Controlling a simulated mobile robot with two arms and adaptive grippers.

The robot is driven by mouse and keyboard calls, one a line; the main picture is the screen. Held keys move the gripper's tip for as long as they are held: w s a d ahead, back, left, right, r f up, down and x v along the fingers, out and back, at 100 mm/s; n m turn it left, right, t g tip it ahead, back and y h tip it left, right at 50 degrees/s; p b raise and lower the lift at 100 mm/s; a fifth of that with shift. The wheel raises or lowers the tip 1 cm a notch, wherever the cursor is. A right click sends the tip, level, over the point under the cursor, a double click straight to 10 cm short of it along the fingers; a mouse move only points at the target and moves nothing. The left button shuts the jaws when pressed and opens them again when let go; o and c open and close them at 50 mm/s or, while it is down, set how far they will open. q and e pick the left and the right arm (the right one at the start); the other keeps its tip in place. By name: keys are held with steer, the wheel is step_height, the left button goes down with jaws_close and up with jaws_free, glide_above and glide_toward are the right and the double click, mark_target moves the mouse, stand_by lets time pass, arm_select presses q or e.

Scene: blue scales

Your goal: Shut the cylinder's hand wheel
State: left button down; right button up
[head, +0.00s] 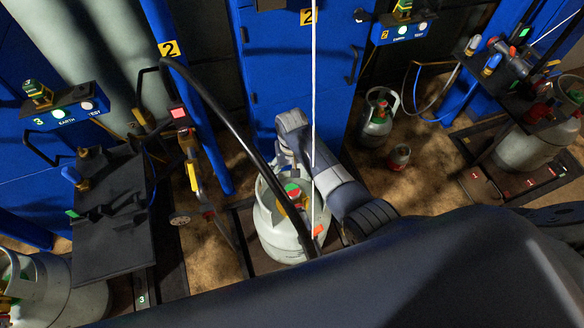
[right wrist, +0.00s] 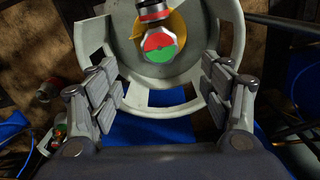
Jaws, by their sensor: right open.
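The grey-white cylinder (head: 287,240) stands upright on the floor in the middle of the head view, inside a dark frame. Its hand wheel (head: 292,190) has a red and green top, with yellow below it, inside the cylinder's collar. In the right wrist view the hand wheel (right wrist: 160,46) lies ahead, slightly above the middle, ringed by the pale slotted collar (right wrist: 232,30). My right gripper (right wrist: 160,75) is open, its fingers spread left and right of the wheel, with nothing between the pads. Contact with the collar cannot be told. My left gripper is not in view.
A black hose (head: 215,105) arcs over to the cylinder, and a thin white line hangs in front of it. Blue cabinets (head: 290,80) stand behind. A small cylinder (head: 377,115) and a red-topped can (head: 400,155) stand to the right. A dark shelf (head: 115,245) is left.

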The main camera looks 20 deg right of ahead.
steer(key=shift+r, duration=1.3)
